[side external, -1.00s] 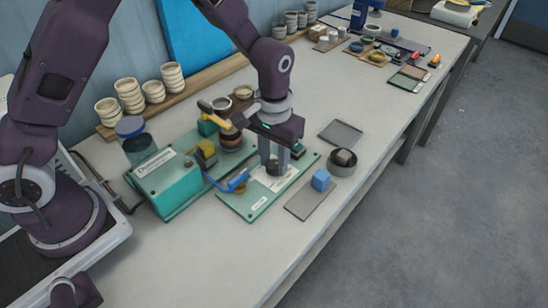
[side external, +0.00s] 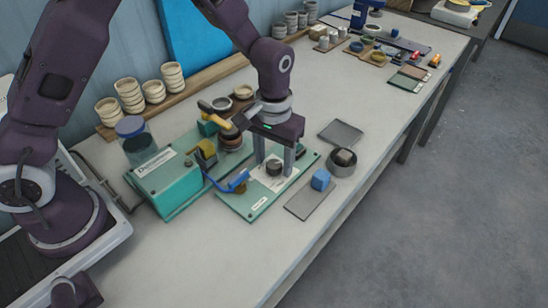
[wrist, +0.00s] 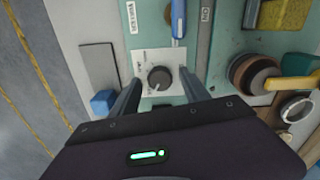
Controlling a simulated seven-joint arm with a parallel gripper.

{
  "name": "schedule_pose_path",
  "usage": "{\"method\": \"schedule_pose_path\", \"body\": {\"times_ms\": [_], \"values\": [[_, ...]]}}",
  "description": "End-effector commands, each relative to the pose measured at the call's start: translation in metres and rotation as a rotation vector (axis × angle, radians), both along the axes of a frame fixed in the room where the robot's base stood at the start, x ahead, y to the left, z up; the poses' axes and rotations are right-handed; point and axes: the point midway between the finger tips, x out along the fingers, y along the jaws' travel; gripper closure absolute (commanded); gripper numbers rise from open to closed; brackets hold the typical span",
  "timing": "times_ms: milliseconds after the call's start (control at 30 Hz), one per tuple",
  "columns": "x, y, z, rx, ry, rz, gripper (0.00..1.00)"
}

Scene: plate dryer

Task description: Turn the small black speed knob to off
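The small black speed knob (side external: 274,168) sits on a white dial plate (side external: 262,181) on the green base board, and it also shows in the wrist view (wrist: 159,78). In the wrist view a pale pointer mark shows on the knob, but the dial lettering is too small to read. My gripper (side external: 274,167) is open, its fingers pointing down on either side of the knob. In the wrist view the fingers (wrist: 160,88) stand wide apart with a clear gap to the knob on both sides.
A blue-handled lever (side external: 238,181) lies left of the dial plate. The teal dryer box (side external: 168,182) stands at left.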

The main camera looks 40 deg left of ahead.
Motion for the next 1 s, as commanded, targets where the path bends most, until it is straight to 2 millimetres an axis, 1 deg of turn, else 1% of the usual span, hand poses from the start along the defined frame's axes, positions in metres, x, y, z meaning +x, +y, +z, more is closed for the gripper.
{"method": "schedule_pose_path", "body": {"times_ms": [100,167,300,400,500,600,800,867,933,967,1000], "values": [[0.000,0.000,0.002,0.000,-0.001,0.000,0.46],[0.001,0.000,0.008,-0.001,-0.004,0.000,0.46],[0.001,-0.001,0.038,-0.002,-0.006,-0.001,0.46],[0.001,-0.001,0.057,-0.001,-0.005,-0.002,0.46],[0.001,0.000,0.068,-0.001,-0.002,0.000,0.46],[0.000,0.000,0.071,-0.001,-0.001,0.000,0.46],[0.000,0.000,0.071,0.000,-0.001,0.000,0.46],[-0.002,0.002,0.078,-0.006,-0.008,-0.001,0.46],[-0.011,0.009,0.103,-0.023,-0.041,-0.006,0.46],[-0.018,0.015,0.118,-0.035,-0.063,-0.011,0.46],[-0.031,0.023,0.142,-0.049,-0.098,-0.021,0.46]]}}
